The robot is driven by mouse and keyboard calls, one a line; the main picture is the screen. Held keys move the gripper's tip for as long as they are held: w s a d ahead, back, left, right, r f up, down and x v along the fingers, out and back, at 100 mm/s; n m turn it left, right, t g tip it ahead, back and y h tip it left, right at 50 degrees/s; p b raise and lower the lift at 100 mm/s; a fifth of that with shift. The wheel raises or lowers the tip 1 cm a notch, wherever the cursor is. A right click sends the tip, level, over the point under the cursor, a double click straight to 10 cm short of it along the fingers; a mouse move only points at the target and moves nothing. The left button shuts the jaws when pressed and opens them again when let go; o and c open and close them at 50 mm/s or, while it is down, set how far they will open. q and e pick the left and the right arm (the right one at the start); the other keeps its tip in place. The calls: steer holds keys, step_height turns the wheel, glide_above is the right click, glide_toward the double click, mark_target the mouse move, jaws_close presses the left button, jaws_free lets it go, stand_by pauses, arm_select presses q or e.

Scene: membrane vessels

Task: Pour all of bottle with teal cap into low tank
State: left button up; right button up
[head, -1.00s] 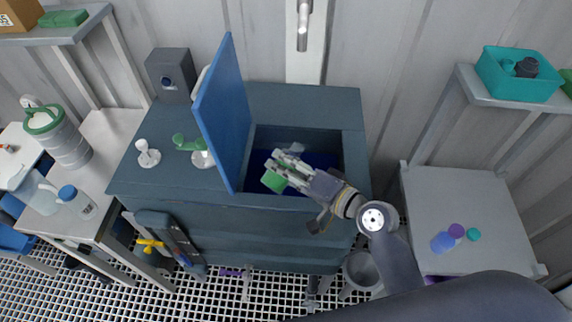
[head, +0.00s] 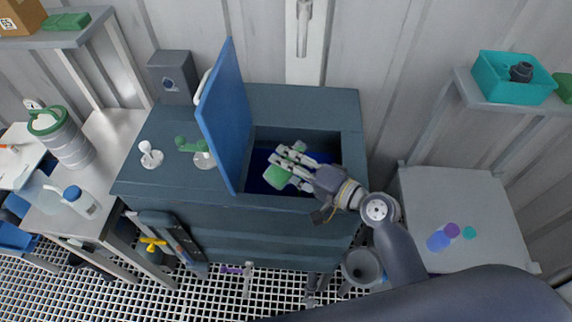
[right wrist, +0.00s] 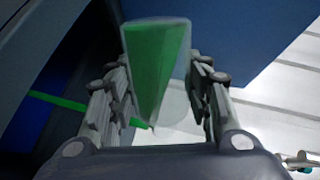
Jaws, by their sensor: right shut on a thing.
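My right gripper (head: 292,160) is shut on a clear bottle of green liquid (head: 277,177), over the opening of the dark cabinet. The bottle is uncapped as far as I see, and steeply tilted. In the right wrist view, the bottle (right wrist: 157,70) sits between the fingers (right wrist: 160,100), and its green contents form a wedge. A thin green streak (right wrist: 55,101) runs off to the left, apparently liquid leaving the bottle. The low tank appears to be the blue-lined opening (head: 259,160); its floor is partly hidden. A teal cap (head: 469,233) lies on the right table. My left gripper is not in view.
The raised blue lid (head: 224,120) stands just left of the opening. Valves (head: 150,155) and a grey box (head: 173,78) sit on the cabinet top (head: 300,103). The right table (head: 490,200) also holds blue and purple pieces and is mostly clear.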

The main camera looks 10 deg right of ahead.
steer(key=shift+w+d+r+m+p, duration=0.3)
steer(key=shift+w+d+m, duration=0.05)
steer(key=shift+m, duration=0.05)
steer(key=shift+r, duration=0.15)
stand_by(0.4)
steer(key=shift+r+m+y+p, duration=0.3)
steer(key=shift+m+p, duration=0.2)
steer(key=shift+p, duration=0.3)
steer(key=shift+w+d+r+m+g+p, duration=0.1)
steer(key=shift+r+m+g+p, duration=0.05)
steer(key=shift+m+g+p, duration=0.2)
steer(key=shift+w+d+r+m+p, duration=0.15)
steer(key=shift+r+m+p, duration=0.45)
steer(key=shift+p, duration=0.35)
steer(key=shift+f, duration=0.1)
